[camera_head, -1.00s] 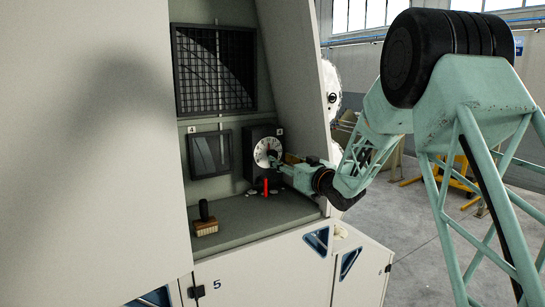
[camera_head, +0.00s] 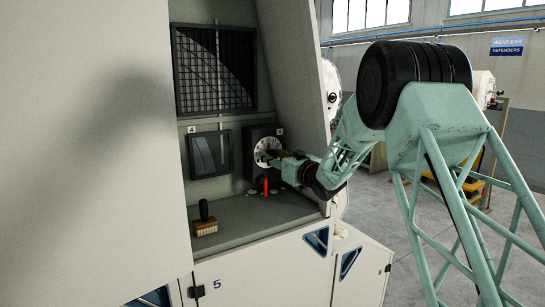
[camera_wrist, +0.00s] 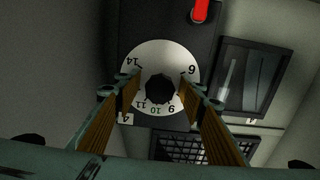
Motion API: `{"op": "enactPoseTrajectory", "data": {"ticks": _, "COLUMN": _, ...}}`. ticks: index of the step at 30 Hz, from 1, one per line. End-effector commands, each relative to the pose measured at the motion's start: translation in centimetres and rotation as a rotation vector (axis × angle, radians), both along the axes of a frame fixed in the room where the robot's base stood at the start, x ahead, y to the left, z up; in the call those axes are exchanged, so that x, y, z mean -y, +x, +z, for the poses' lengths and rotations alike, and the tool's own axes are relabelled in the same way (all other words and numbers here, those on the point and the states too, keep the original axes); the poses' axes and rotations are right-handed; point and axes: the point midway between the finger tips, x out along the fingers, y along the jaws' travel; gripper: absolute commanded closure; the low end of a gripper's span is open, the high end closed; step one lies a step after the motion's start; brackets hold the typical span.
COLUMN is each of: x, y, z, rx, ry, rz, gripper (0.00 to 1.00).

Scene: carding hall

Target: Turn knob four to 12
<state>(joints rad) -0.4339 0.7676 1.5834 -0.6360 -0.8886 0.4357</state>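The knob (camera_wrist: 159,89) is dark and sits in the middle of a white dial (camera_wrist: 150,55), seen upside down in the wrist view. The readable dial numbers are 14, 11, a green 10, 9 and 6. The knob's pointer cannot be made out. A plate marked 4 is at the dial's lower left. In the head view the dial (camera_head: 262,147) is on a dark box in the machine recess. My gripper (camera_wrist: 160,86) is open, with one finger on each side of the knob and gaps visible between. It also shows in the head view (camera_head: 272,155), hiding the knob.
A red handle (camera_head: 265,186) stands below the dial. A dark screen (camera_head: 209,153) marked 4 is to its left, under a barred window (camera_head: 214,70). The slanted side wall closes the right.

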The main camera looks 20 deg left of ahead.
Motion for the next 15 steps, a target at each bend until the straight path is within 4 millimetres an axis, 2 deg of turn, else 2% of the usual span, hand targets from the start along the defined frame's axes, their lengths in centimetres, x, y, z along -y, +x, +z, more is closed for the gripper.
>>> {"op": "enactPoseTrajectory", "data": {"ticks": 2, "x": 0.0, "y": -0.01, "z": 0.0, "rx": 0.0, "ry": 0.0, "rz": 0.0, "gripper": 0.64}}
{"op": "enactPoseTrajectory", "data": {"ticks": 10, "x": 0.0, "y": -0.01, "z": -0.01, "rx": 0.0, "ry": 0.0, "rz": 0.0, "gripper": 0.88}}
{"op": "enactPoseTrajectory", "data": {"ticks": 15, "x": 0.01, "y": -0.02, "z": -0.01, "rx": -0.002, "ry": 0.002, "rz": 0.0, "gripper": 0.88}}
